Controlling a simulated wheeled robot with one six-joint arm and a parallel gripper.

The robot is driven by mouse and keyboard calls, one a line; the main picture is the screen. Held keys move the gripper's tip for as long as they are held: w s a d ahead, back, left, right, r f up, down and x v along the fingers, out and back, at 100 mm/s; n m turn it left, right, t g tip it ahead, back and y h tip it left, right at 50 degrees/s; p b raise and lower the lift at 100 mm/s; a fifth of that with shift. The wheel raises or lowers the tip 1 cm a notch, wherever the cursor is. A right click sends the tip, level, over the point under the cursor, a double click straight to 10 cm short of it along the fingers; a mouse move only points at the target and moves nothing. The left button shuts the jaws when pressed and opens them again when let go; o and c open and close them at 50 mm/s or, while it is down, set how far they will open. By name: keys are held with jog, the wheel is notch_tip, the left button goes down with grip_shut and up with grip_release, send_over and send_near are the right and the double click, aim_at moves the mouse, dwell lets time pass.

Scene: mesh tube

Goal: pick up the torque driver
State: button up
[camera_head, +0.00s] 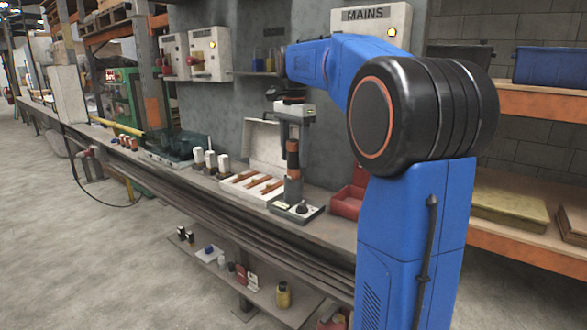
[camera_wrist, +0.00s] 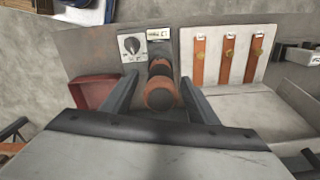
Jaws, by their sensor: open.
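The torque driver (camera_head: 292,165), dark with orange bands, stands upright on a small grey stand with a black dial on its base (camera_head: 297,210). In the wrist view the driver (camera_wrist: 160,92) is seen end-on from above, with its orange and black top nearest. My gripper (camera_head: 294,130) is open and points down over the driver's upper end. In the wrist view its two fingers (camera_wrist: 159,78) lie on either side of the driver, with gaps on both sides. Whether the fingertips reach down past the driver's top is hard to tell.
A white open case (camera_head: 250,188) with orange-strapped pieces lies left of the stand. A red bin (camera_head: 348,201) lies to its right. Several small bottles and a dark green tray (camera_head: 172,147) stand farther left on the bench. A grey wall is behind.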

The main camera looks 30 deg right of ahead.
aim_at(293, 164)
jog(key=shift+a+f, duration=0.1)
jog(key=shift+f, duration=1.6)
jog(key=c, duration=1.3)
jog(key=shift+o, duration=0.2)
notch_tip(293, 164, up, 10)
jog(key=shift+r, duration=0.1)
